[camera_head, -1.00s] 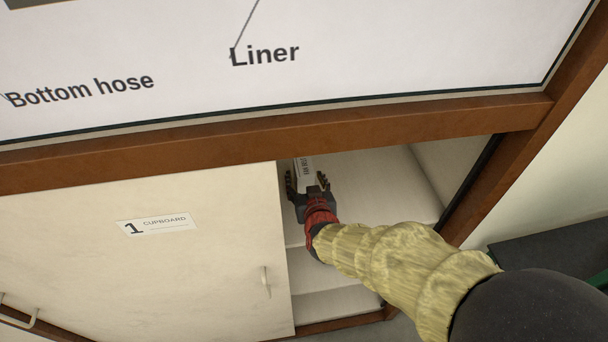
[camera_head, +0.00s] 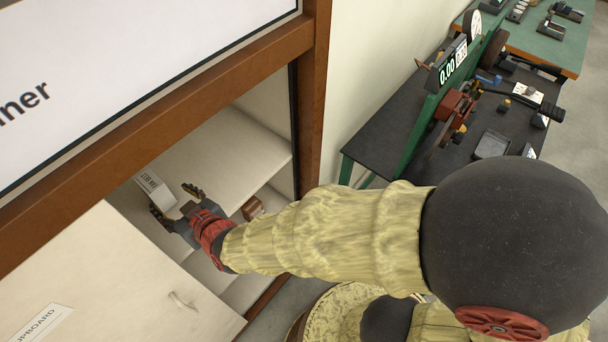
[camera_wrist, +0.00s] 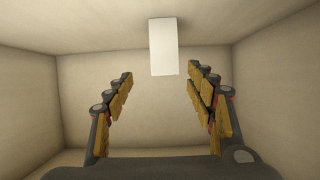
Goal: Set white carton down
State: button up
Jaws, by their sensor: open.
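The white carton (camera_head: 156,187) stands on a shelf inside the cupboard, with printed lettering on the side facing the head camera. In the wrist view the carton (camera_wrist: 163,47) is a plain white block beyond the fingertips, near the top of the picture. My gripper (camera_head: 174,199) is open and reaches into the cupboard just in front of the carton. In the wrist view the spread fingers of my gripper (camera_wrist: 160,82) have a gap between them with nothing held. The carton's underside is hard to make out.
The cupboard's pale shelf (camera_head: 225,150) has free room to the right of the carton. A small brown object (camera_head: 252,208) shows beside my wrist. A dark workbench (camera_head: 390,130) lies beyond.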

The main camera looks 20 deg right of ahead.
jog(key=s+d+r+m+g+h, duration=0.15)
jog(key=d+r, duration=0.35)
jog(key=d, duration=0.5)
jog(key=d+r+m+g+h, duration=0.15)
jog(key=d+r, duration=0.35)
jog(key=d, duration=0.5)
jog(key=s+d+r+m+g+h, duration=0.2)
jog(key=s+d+m+h, duration=0.1)
jog(key=s+d, duration=1.1)
jog(key=shift+d+r+g+h, duration=0.35)
jog(key=shift+d+g+h, duration=0.05)
jog(key=shift+d, duration=0.15)
